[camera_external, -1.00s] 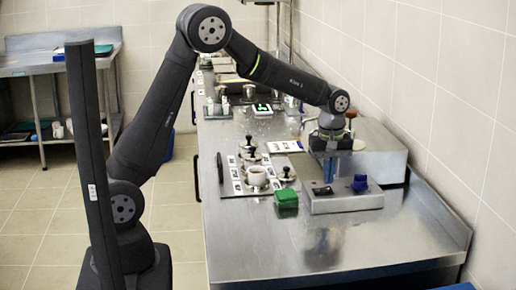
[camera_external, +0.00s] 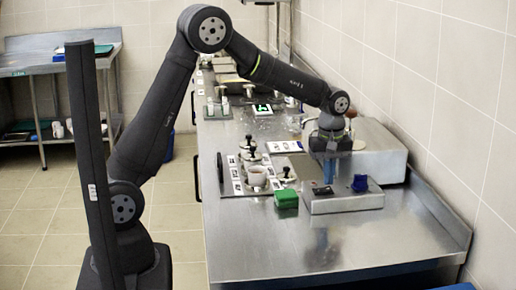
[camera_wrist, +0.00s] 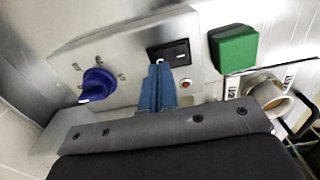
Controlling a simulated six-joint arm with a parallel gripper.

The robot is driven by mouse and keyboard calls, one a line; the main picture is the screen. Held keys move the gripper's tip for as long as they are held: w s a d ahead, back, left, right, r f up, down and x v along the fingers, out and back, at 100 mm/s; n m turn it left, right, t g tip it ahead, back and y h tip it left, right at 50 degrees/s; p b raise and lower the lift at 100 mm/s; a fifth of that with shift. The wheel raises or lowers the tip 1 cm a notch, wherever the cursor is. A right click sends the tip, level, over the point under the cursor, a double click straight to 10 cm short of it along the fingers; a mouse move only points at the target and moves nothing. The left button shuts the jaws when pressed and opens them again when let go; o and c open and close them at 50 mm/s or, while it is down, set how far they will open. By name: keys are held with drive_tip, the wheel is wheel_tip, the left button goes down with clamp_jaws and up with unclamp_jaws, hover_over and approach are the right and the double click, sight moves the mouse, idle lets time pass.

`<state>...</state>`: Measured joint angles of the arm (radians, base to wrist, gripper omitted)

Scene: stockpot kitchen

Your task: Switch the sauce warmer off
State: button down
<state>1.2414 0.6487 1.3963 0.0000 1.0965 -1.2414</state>
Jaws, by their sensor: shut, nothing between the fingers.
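The sauce warmer is a low metal box (camera_external: 345,203) near the front of the steel counter. On its panel are a black rocker switch (camera_wrist: 168,53), a blue knob (camera_wrist: 97,84) with marks around it and a small red-orange light (camera_wrist: 186,84). In the external view the blue knob (camera_external: 360,184) is at the right and the black switch (camera_external: 322,191) at the left. My gripper (camera_wrist: 159,66) has blue fingers, shut and empty. In the wrist view the fingertips overlap the switch's lower edge; I cannot tell whether they touch it.
A green block (camera_wrist: 233,48) stands beside the panel, and also shows in the external view (camera_external: 286,199). A pale cup (camera_external: 257,176) and several metal weights with knobs (camera_external: 250,157) stand on a marked board to the left. The front counter (camera_external: 300,255) is clear.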

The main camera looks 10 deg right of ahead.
sight(328, 188)
drive_tip(key=shift+f, duration=0.75)
drive_tip(key=shift+r, duration=0.1)
idle(0.3)
drive_tip(key=shift+r, duration=3.4)
drive_tip(key=shift+f, duration=3.5)
